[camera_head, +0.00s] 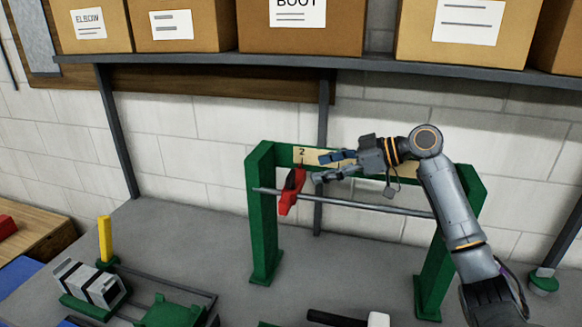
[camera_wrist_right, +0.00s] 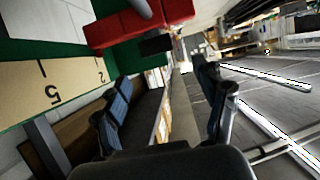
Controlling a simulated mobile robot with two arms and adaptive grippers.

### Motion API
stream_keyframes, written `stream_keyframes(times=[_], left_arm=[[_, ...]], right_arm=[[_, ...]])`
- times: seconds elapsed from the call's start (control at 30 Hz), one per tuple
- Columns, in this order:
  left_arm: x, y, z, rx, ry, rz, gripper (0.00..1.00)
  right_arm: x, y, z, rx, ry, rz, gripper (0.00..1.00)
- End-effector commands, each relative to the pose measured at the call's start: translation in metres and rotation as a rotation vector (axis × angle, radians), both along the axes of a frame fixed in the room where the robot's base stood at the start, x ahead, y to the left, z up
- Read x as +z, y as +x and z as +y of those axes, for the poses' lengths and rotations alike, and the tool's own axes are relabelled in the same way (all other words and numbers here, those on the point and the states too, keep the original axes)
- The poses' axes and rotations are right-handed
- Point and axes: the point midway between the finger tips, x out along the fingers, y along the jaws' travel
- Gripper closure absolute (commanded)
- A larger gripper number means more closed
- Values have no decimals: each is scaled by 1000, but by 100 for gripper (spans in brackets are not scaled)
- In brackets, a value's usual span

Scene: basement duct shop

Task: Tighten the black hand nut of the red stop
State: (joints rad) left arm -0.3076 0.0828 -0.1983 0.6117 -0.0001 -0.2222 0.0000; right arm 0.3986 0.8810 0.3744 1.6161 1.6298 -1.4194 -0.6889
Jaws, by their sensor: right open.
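The red stop (camera_head: 290,195) sits on a grey horizontal rod (camera_head: 375,207) near the left post of a green frame (camera_head: 262,215). Its black hand nut (camera_wrist_right: 157,44) shows against the red body in the right wrist view; in the head view only a small dark part shows on the stop's upper side. My right gripper (camera_head: 321,167) is just right of the stop, above the rod, fingers pointing left. Its fingers are spread in the wrist view (camera_wrist_right: 163,88), with nothing between them; the nut lies beyond the fingertips. My left gripper is not in view.
A pale numbered scale (camera_head: 318,157) runs along the frame's top bar, close behind my right gripper. A shelf (camera_head: 220,58) with cardboard boxes hangs above. A white-headed tool (camera_head: 378,320) lies at the front edge. A grey block (camera_head: 95,284) and yellow post (camera_head: 105,240) stand left.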

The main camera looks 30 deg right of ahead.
Motion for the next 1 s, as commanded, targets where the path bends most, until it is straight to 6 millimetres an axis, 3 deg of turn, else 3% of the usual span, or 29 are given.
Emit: stream_keyframes(times=[0.1,0.4,0.83,0.87,1.0], left_arm=[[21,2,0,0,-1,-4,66],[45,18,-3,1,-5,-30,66],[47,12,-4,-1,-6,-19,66],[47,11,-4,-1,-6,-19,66],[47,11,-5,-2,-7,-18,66]], right_arm=[[-4,19,17,3,5,1,28],[-26,54,46,0,4,1,28],[-34,62,53,-1,0,0,28],[-34,62,53,-1,0,0,30],[-34,62,52,-1,0,0,59]])
